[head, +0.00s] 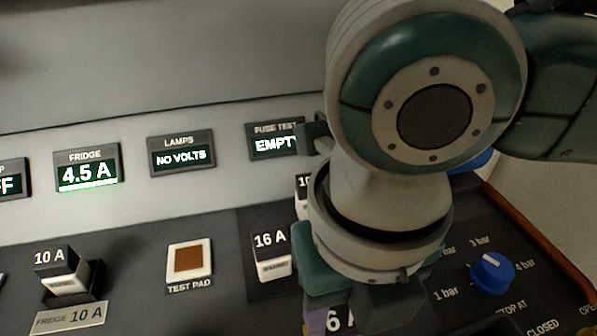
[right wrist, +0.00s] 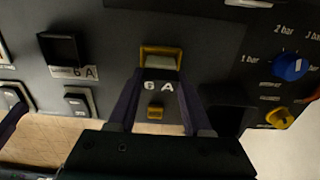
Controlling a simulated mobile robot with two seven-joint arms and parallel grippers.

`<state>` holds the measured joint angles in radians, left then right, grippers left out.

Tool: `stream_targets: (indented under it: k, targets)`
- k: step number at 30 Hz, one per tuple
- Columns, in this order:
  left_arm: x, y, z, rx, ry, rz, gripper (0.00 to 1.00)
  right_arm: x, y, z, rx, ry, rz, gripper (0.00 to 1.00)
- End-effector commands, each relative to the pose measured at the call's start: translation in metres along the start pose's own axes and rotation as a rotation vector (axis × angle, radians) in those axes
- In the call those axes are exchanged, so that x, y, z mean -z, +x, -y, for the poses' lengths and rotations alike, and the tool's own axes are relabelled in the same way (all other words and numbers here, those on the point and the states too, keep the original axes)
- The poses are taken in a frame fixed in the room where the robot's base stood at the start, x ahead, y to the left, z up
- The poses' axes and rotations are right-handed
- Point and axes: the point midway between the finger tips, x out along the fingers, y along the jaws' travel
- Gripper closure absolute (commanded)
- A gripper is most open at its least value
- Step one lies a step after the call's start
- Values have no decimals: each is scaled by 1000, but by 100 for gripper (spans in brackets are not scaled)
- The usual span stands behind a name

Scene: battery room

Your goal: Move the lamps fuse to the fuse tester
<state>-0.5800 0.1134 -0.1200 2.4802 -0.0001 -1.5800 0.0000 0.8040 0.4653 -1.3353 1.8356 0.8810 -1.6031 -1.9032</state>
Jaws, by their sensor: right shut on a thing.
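The 6 A fuse (right wrist: 159,87) is between the fingers of my right gripper (right wrist: 160,115) in the right wrist view. Its dark face with the white "6 A" marking also shows at the bottom of the head view (head: 341,319). My right gripper is shut on it. A yellow-rimmed part (right wrist: 161,51) shows just above the fuse; I cannot tell whether they touch. An empty-looking dark square socket (right wrist: 62,48) with a "6 A" plate lies to the left. The fuse test display (head: 275,142) reads "EMPTY", partly hidden by my arm. The lamps display (head: 181,154) reads "NO VOLTS".
A 16 A fuse (head: 271,255) stands close to the left of my right gripper. The test pad (head: 189,260) and the fridge's 10 A fuse (head: 62,276) lie farther left. A blue pressure knob (head: 492,272) is to the right. My right arm hides part of the panel.

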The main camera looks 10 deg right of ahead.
Motion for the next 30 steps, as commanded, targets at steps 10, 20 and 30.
stream_targets:
  k: [10,20,30]
  targets:
    - [-2,4,2,6,8,1,4,0,6,0,-1,0,0,100]
    - [-3,8,2,8,10,1,4,0,13,0,-1,0,0,100]
    - [-3,7,2,7,8,1,4,0,12,0,0,0,0,38]
